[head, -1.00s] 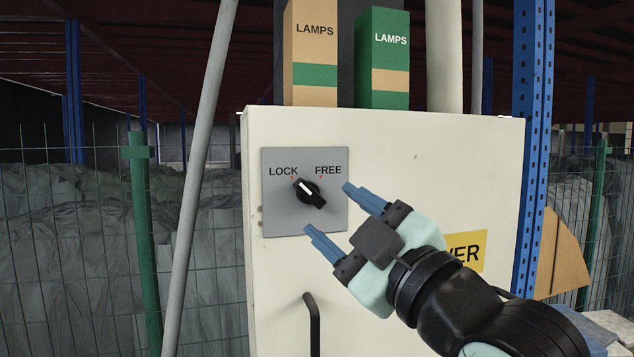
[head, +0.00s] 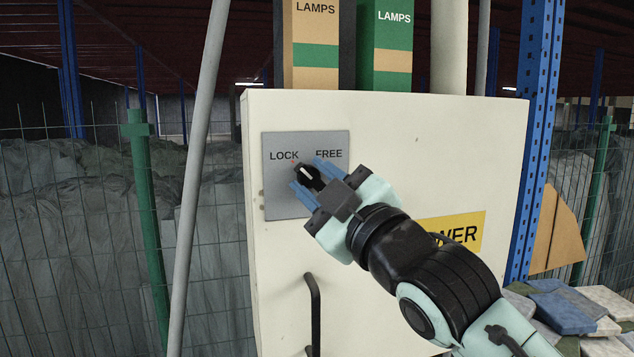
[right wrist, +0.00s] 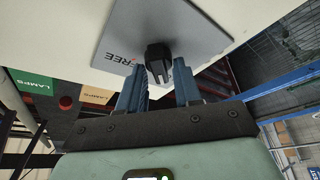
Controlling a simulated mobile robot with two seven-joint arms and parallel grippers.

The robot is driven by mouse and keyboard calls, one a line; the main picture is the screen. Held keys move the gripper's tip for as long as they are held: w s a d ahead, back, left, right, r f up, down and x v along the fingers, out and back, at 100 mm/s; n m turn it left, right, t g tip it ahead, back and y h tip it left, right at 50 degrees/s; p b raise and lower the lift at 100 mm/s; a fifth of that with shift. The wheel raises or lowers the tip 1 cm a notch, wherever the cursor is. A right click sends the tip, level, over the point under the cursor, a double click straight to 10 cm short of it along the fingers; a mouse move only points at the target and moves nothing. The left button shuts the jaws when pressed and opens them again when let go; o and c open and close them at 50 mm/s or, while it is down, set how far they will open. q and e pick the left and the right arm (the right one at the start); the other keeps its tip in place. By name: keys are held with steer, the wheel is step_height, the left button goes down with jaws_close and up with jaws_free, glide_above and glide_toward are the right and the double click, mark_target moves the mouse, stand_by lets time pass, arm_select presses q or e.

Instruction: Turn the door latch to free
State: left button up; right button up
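The door latch is a black knob (head: 308,174) with a white pointer line, on a grey plate (head: 280,205) marked LOCK and FREE. Its pointer tilts up and left, toward LOCK. My right gripper (head: 318,180) is open, with one blue finger on each side of the knob in the head view. The fingers partly cover the knob there. In the right wrist view the knob (right wrist: 158,58) stands at the gap between the fingertips (right wrist: 158,80); I cannot tell whether they touch it. My left gripper is out of view.
The plate is on a cream cabinet (head: 400,150) with a black door handle (head: 314,310) below and a yellow sign (head: 465,228) at right. Two LAMPS boxes (head: 316,55) stand behind its top. A grey pole (head: 198,170) rises at left, a blue post (head: 535,100) at right.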

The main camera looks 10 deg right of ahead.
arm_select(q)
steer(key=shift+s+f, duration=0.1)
